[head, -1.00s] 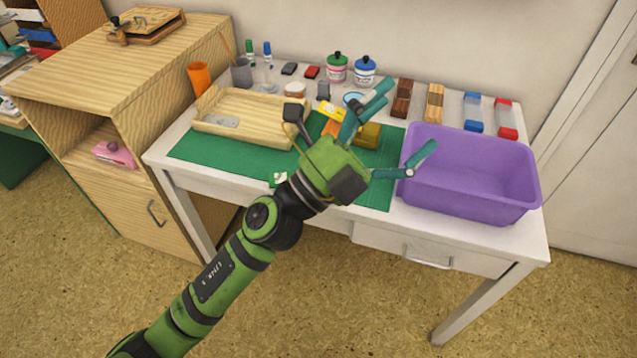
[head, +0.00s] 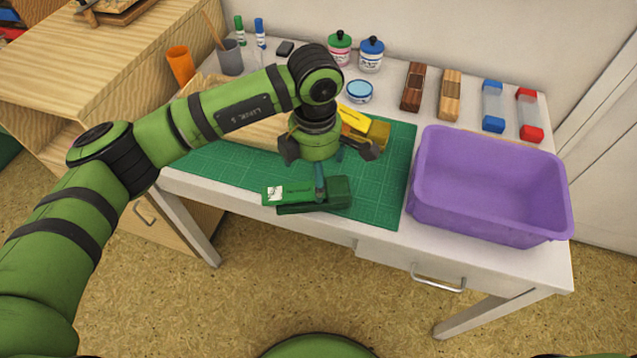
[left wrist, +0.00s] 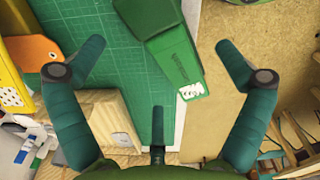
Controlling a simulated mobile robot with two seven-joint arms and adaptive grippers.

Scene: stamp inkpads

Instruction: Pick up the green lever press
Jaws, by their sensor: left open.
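The green lever press (head: 335,193) lies on the front edge of the green cutting mat, with a white label on its left end. It also shows in the left wrist view (left wrist: 172,60), at upper middle. My left gripper (head: 330,170) points down above the press. One teal finger overlaps the press in the head view; I cannot tell whether it touches. In the left wrist view my left gripper (left wrist: 158,48) has its fingers spread wide, with the press between and beyond them and nothing held. My right gripper is not in view.
A yellow press (head: 365,125) lies on the mat (head: 385,190) behind the gripper. A purple bin (head: 490,225) stands to the right. A wooden tray (head: 205,85), partly hidden by my arm, lies to the left. Ink bottles, stamps and markers line the back.

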